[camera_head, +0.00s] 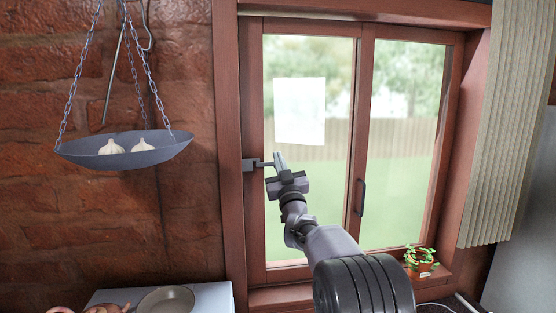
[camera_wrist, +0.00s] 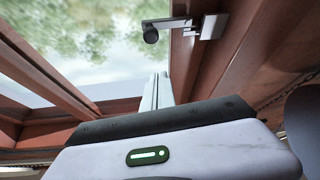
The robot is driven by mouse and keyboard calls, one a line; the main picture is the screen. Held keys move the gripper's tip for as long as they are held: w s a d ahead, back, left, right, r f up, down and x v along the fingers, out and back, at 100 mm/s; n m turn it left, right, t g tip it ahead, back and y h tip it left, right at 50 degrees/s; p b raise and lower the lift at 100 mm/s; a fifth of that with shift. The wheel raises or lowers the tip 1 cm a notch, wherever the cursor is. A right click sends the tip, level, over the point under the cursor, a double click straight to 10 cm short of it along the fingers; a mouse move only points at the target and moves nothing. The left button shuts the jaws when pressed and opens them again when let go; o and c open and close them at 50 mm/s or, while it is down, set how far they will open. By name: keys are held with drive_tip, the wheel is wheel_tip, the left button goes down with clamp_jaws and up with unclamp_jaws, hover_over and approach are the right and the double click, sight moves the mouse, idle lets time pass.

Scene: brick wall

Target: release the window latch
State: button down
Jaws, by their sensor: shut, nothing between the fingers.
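The window (camera_head: 360,65) has reddish-brown wooden frames and two glass panes. The latch (camera_head: 250,165) is a small grey metal piece on the left side of the frame, with a bar reaching right toward the left pane. In the wrist view the latch (camera_wrist: 212,27) shows a plate on the wood and an arm ending in a dark round knob. My gripper (camera_head: 281,160) is shut and empty, close to the right end of the latch. In the wrist view my gripper's fingers (camera_wrist: 158,92) are below the knob, apart from it in the picture. Contact cannot be told in the head view.
A hanging dark pan (camera_head: 124,158) on chains, holding garlic bulbs, is at the left by the brick wall. A dark handle (camera_head: 361,198) is on the middle window frame. A potted plant (camera_head: 420,261) stands at the lower right, and a pleated curtain (camera_head: 505,120) hangs at the right.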

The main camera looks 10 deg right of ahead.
sight(263, 164)
drive_tip(key=w+f, duration=0.1)
drive_tip(key=w+f+p, duration=0.1)
drive_tip(key=w, duration=0.1)
drive_tip(key=shift+w+d+f, duration=0.1)
drive_tip(key=shift+d+f, duration=0.05)
drive_tip(key=shift+f, duration=0.1)
drive_tip(key=shift+f, duration=0.1)
drive_tip(key=shift+a+f+m+g+h+b, duration=0.3)
drive_tip(key=shift+f+m+h+b, duration=0.5)
drive_tip(key=shift+m+h+b, duration=1.05)
drive_tip(key=shift+a+f+m+g+h+b, duration=0.25)
drive_tip(key=shift+f+m+h+b, duration=0.7)
drive_tip(key=shift+m+b, duration=1.75)
drive_tip(key=shift+a+f+m+g+h+b, duration=0.1)
drive_tip(key=shift+f+m+g+h+b, duration=0.5)
drive_tip(key=shift+m+h+b, duration=1.55)
drive_tip(key=shift+a+f+m+y, duration=0.15)
drive_tip(key=shift+f+m+y, duration=0.2)
drive_tip(key=shift+y, duration=0.3)
drive_tip(key=shift+r, duration=0.15)
